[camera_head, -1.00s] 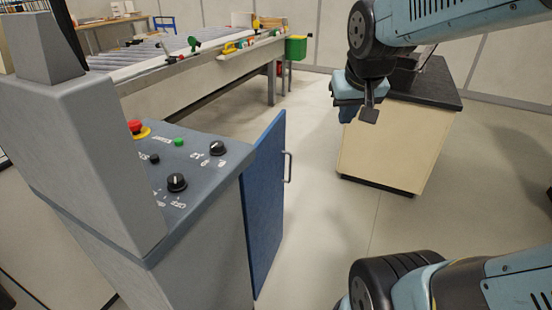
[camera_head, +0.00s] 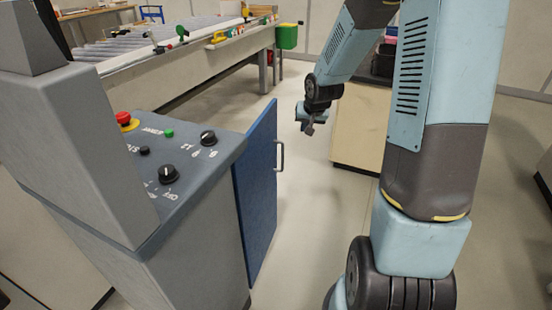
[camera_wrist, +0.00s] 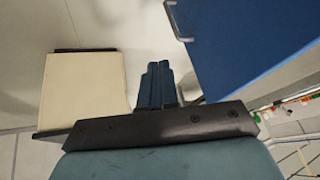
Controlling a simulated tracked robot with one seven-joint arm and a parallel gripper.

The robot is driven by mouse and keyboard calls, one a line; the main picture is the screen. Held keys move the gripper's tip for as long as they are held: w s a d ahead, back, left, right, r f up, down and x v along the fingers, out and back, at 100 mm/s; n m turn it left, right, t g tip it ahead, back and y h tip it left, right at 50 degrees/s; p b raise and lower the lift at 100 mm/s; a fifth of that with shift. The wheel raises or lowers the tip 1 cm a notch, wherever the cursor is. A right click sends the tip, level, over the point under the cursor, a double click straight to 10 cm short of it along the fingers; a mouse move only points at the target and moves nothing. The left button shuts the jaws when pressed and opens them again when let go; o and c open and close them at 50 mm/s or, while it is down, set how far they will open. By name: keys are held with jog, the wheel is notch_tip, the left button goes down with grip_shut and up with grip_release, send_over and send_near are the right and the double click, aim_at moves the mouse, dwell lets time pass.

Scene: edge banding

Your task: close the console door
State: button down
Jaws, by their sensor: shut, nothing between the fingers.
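The console (camera_head: 190,250) stands at the left in the head view, with knobs and a red stop button on its sloped top. Its blue door (camera_head: 257,190) stands open, swung out from the console's right side. A metal handle (camera_head: 280,156) is on the door's right-hand edge. My gripper (camera_head: 309,128) is to the right of the door, apart from it, beyond the handle. In the wrist view, my gripper's fingers (camera_wrist: 157,82) are together and empty. The blue door (camera_wrist: 245,40) fills the upper right there, with the handle (camera_wrist: 177,20) near its edge.
A cream cabinet (camera_head: 358,130) with a dark top stands behind my arm. A roller table (camera_head: 180,75) runs along the back left, with a green bin (camera_head: 287,37) at its end. Bare floor (camera_head: 305,215) lies between the door and my arm.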

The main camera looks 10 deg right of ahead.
jog(key=w+a+f+m+t+y, duration=0.1)
jog(key=w+f, duration=0.2)
jog(key=f, duration=0.5)
jog(key=w+f+m+y, duration=0.1)
jog(key=w+f, duration=0.2)
jog(key=f, duration=0.4)
send_near(273, 161)
notch_tip(273, 161, down, 4)
jog(key=d, duration=0.3)
jog(key=shift+w+a, duration=0.65)
jog(key=shift+a, duration=0.3)
jog(key=shift+w+a, duration=0.7)
jog(key=shift+a, duration=0.3)
